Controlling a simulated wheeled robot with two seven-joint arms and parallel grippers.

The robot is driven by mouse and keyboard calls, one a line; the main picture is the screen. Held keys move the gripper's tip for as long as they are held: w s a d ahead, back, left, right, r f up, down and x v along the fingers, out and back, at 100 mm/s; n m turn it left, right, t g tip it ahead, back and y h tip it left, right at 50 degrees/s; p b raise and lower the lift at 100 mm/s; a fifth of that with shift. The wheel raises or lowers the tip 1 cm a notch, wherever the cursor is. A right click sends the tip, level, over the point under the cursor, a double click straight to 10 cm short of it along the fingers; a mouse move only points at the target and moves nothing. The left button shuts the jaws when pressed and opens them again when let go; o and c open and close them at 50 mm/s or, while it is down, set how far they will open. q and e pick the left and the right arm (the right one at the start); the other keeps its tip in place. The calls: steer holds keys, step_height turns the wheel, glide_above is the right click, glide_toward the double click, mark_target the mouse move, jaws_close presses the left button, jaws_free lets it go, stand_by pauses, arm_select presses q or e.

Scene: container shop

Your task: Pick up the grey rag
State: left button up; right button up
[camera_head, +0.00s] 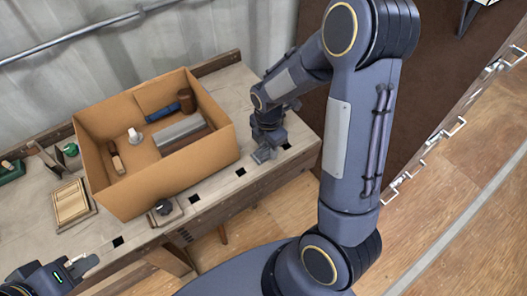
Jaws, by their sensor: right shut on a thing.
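My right gripper (264,153) points down at the right end of the wooden workbench (215,195), beside the cardboard box. It is shut on a small grey piece of cloth, the grey rag (262,156), at the bench top. The gripper hides part of the rag, and I cannot tell whether the rag is clear of the bench. My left gripper (82,266) is at the lower left, in front of the bench and away from the rag. I cannot make out whether its fingers are apart.
An open cardboard box (122,198) holds a brush, a blue item, a brown cup and a grey block. A wooden block (72,203) and a dark knobbed item (163,208) lie on the bench. A corrugated wall (120,60) stands behind. Drawer handles (452,127) line the right.

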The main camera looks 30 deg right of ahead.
mark_target(267, 147)
steer(key=shift+c, duration=0.9)
steer(key=shift+r, duration=0.1)
steer(key=shift+r, duration=0.2)
steer(key=r, duration=0.3)
steer(key=shift+s+a+r, duration=0.25)
steer(key=shift+r, duration=0.05)
steer(key=s+a+r, duration=0.7)
steer(key=s+r, duration=0.2)
steer(key=s, duration=0.2)
steer(key=shift+a, duration=0.3)
